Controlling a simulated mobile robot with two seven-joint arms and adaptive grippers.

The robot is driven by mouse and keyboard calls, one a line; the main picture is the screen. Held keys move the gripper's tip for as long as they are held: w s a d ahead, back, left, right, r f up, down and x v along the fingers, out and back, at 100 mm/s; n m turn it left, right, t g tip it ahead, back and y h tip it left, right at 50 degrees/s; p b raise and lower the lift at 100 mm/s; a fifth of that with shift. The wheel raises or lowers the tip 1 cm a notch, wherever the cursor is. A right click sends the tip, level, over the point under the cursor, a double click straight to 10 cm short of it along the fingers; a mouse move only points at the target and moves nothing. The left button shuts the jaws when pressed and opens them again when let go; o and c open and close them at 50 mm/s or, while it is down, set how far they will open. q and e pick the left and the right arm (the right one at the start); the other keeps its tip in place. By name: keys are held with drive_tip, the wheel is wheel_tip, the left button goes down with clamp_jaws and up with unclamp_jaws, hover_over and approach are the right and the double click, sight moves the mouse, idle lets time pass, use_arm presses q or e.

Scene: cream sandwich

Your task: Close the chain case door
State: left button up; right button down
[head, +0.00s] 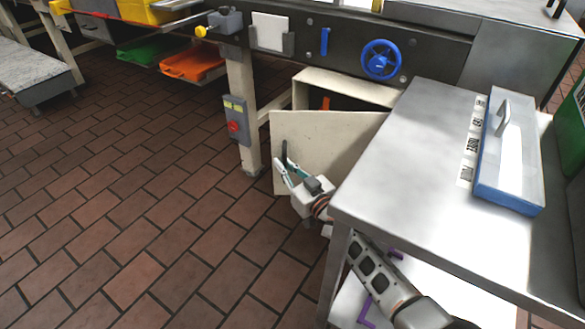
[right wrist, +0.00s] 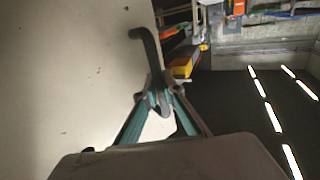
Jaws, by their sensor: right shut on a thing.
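The chain case door (head: 325,142) is a cream panel standing open, swung out from the cream chain case (head: 345,88) under the machine. The case's opening shows dark inside, with something orange in it. My right gripper (head: 284,170) is at the door's left part, shut on its dark handle (head: 284,150). In the right wrist view the door (right wrist: 75,70) fills the left side, and the curved handle (right wrist: 148,48) rises from between the fingertips (right wrist: 157,100). My left gripper is not in view.
A steel table (head: 400,160) with a blue-edged box (head: 510,150) stands close on the right, above my right arm. A machine leg with a grey switch box (head: 236,120) stands just left of the door. The brick-tiled floor (head: 130,200) is clear to the left.

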drive_tip(key=shift+w+d, duration=0.15)
drive_tip(key=c, duration=2.2)
unclamp_jaws()
drive_tip(key=shift+o, duration=0.2)
drive_tip(key=shift+d, duration=0.1)
drive_tip(key=v, duration=1.2)
